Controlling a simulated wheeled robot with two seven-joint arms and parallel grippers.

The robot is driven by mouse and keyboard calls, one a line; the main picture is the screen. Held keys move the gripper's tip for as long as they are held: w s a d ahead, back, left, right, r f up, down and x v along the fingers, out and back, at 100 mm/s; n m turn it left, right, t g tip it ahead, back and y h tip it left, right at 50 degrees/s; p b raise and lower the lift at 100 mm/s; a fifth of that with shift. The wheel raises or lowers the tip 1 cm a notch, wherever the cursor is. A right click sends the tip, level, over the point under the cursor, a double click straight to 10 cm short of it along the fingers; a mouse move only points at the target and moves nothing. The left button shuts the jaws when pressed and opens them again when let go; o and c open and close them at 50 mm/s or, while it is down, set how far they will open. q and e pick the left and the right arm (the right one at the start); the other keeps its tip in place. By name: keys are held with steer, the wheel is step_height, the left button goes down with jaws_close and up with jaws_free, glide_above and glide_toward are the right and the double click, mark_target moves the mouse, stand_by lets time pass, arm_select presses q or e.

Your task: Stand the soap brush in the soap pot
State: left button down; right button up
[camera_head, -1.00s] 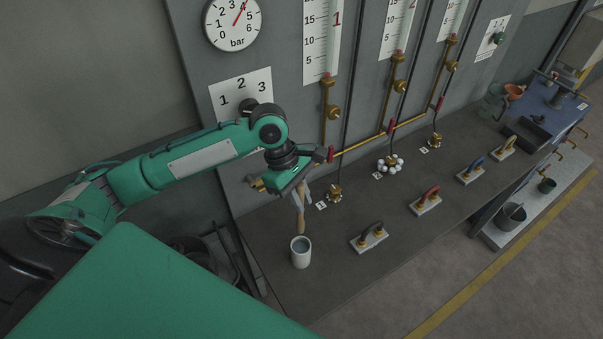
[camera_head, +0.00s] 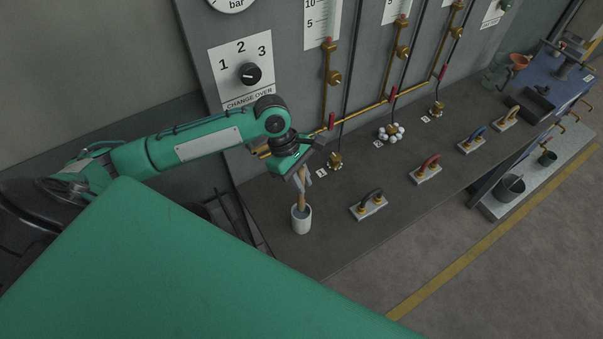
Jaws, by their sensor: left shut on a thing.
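The soap pot (camera_head: 301,225) is a small white cup with grey-blue contents, upright on the dark bench near its left end. The soap brush (camera_head: 301,201) is a slim light-brown stick, nearly upright. My left gripper (camera_head: 303,180) is shut on the brush from above. The brush's lower end overlaps the pot's mouth and looks to be at or inside the rim; how deep it reaches is hidden. My right gripper is out of view.
A handle block with a dark grip (camera_head: 369,206) stands right of the pot, and a red one (camera_head: 428,168) farther right. White balls ring a brass fitting (camera_head: 391,131). Brass pipes (camera_head: 350,119) run along the panel behind. The bench front is clear.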

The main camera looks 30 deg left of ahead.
mark_target(302, 202)
arm_select(q)
step_height(302, 202, down, 2)
steer(key=shift+f, duration=0.15)
step_height(302, 202, down, 2)
steer(key=shift+s, duration=0.1)
steer(key=shift+f, duration=1.15)
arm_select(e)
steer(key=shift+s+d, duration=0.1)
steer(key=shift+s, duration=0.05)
